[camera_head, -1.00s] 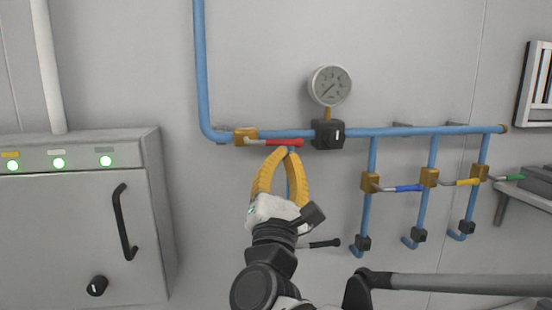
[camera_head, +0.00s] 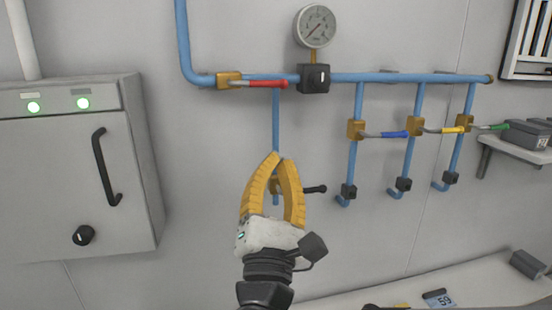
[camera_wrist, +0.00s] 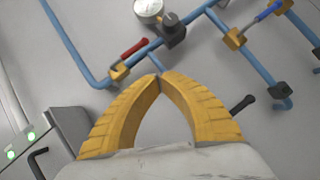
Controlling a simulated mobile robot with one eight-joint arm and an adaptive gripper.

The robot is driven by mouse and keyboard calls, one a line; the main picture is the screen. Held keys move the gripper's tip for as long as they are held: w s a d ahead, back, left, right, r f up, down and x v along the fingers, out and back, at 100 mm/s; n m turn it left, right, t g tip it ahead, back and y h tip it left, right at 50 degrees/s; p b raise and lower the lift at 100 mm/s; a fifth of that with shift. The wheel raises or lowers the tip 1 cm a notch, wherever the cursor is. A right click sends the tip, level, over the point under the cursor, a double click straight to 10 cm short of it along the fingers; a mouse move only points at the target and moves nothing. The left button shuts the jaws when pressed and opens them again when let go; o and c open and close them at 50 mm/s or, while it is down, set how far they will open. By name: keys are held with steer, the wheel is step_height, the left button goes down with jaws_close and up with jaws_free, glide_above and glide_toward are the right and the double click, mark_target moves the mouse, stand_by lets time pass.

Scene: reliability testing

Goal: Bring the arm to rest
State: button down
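My gripper (camera_head: 279,157) has yellow ridged fingers and a white, worn body. It points up toward the wall in the head view. Its fingertips meet and nothing is held between them. In the wrist view my gripper (camera_wrist: 161,75) also shows the tips together, with an empty gap between the bowed fingers. The fingers partly hide a brass valve with a black handle (camera_head: 315,189). In the head view the tips appear below the red valve handle (camera_head: 262,84), with a gap between them in the picture.
Blue pipes (camera_head: 400,78) run along the wall with a gauge (camera_head: 315,26). Valves have blue (camera_head: 394,135), yellow (camera_head: 453,129) and green (camera_head: 491,127) handles. A grey cabinet (camera_head: 65,185) stands left. A pale surface (camera_head: 480,284) with small items lies lower right.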

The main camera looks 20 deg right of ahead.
steer(key=s+d+f+m+g+b, duration=0.1)
steer(key=d+f+m+g+b, duration=0.35)
steer(key=f, duration=0.55)
steer(key=d+f+m+g+b, duration=0.3)
steer(key=d+f+m+b, duration=0.15)
steer(key=f, duration=0.45)
steer(key=s+d+f+m+g+b, duration=0.1)
steer(key=d+f+m+g+b, duration=0.3)
steer(key=f, duration=0.6)
steer(key=s+a+f+m+g+y+b, duration=0.1)
steer(key=s+a+f+m+y+b, duration=0.1)
steer(key=f, duration=0.5)
steer(key=s+a+f+m+g+y+b, duration=0.1)
steer(key=s+a+f+m+y+b, duration=0.1)
steer(key=f+m+b, duration=0.3)
steer(key=s+a+f+m+g+y+b, duration=0.1)
steer(key=s+a+f+m+y+b, duration=0.1)
steer(key=f, duration=0.8)
steer(key=s+m+y+b, duration=0.1)
steer(key=m+y+b, duration=0.1)
steer(key=m, duration=0.1)
steer(key=shift+a+f+m+g, duration=0.3)
steer(key=shift+g, duration=0.05)
steer(key=shift+s, duration=0.15)
